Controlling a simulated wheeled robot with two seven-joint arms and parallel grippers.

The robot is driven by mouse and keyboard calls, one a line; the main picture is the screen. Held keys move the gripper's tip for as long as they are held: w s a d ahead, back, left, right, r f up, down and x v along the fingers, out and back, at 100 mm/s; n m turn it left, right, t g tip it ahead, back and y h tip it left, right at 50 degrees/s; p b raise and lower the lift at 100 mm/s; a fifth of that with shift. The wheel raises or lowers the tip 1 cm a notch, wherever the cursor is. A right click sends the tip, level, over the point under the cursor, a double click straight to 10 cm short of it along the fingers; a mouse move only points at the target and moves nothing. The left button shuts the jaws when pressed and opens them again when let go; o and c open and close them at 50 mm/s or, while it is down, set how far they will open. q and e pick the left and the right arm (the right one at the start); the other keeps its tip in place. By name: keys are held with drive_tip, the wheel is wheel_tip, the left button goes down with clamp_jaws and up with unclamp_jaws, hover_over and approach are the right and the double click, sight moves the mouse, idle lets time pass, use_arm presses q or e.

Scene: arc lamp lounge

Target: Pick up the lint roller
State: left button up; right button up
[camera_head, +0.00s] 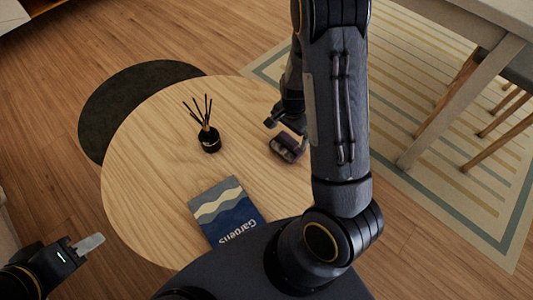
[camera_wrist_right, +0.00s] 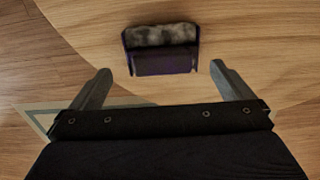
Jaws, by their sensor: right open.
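The lint roller (camera_head: 287,147), a small dark purple block with a greyish fuzzy part, lies on the right side of the round wooden table (camera_head: 130,180). In the right wrist view the lint roller (camera_wrist_right: 161,62) sits just beyond my fingertips, roughly centred between them. My right gripper (camera_wrist_right: 160,75) is open and empty, with its two fingers apart. In the head view my right arm partly hides its own gripper beside the roller. My left gripper (camera_head: 88,243) is at the lower left, off the table and away from the roller; only one pale finger shows clearly.
A black reed diffuser (camera_head: 209,140) stands left of the roller. A blue book (camera_head: 228,214) lies near the table's front. A dark round surface (camera_head: 135,95) is behind the table at left. A striped rug (camera_head: 420,120) and another table (camera_head: 455,105) are at right.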

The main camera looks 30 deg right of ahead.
sight(288, 138)
drive_tip(key=shift+f, duration=0.65)
drive_tip(key=shift+f+b, duration=0.4)
drive_tip(key=shift+f, duration=0.5)
drive_tip(key=f+b, duration=0.1)
drive_tip(key=f, duration=0.4)
drive_tip(key=shift+w+d+f+b, duration=0.15)
drive_tip(key=shift+w+b, duration=0.05)
drive_tip(key=shift+b, duration=0.2)
drive_tip(key=c, duration=0.9)
drive_tip(key=shift+o, duration=0.2)
drive_tip(key=shift+r, duration=0.55)
wheel_tip(288, 138, up, 2)
drive_tip(key=shift+r+p, duration=0.25)
drive_tip(key=shift+p, duration=0.4)
drive_tip(key=s+r, duration=0.1)
drive_tip(key=r, duration=0.1)
drive_tip(key=s+r+p, duration=0.1)
drive_tip(key=s, duration=0.1)
drive_tip(key=s+r+p, duration=0.1)
drive_tip(key=r, duration=0.1)
drive_tip(key=shift+s+a+r, duration=0.2)
drive_tip(key=shift+a+r, duration=0.05)
drive_tip(key=shift+r, duration=0.05)
drive_tip(key=s+a+r+p, duration=0.1)
drive_tip(key=s+r, duration=0.3)
drive_tip(key=s, duration=0.5)
drive_tip(key=shift+s+p, duration=0.3)
drive_tip(key=shift+p, duration=0.35)
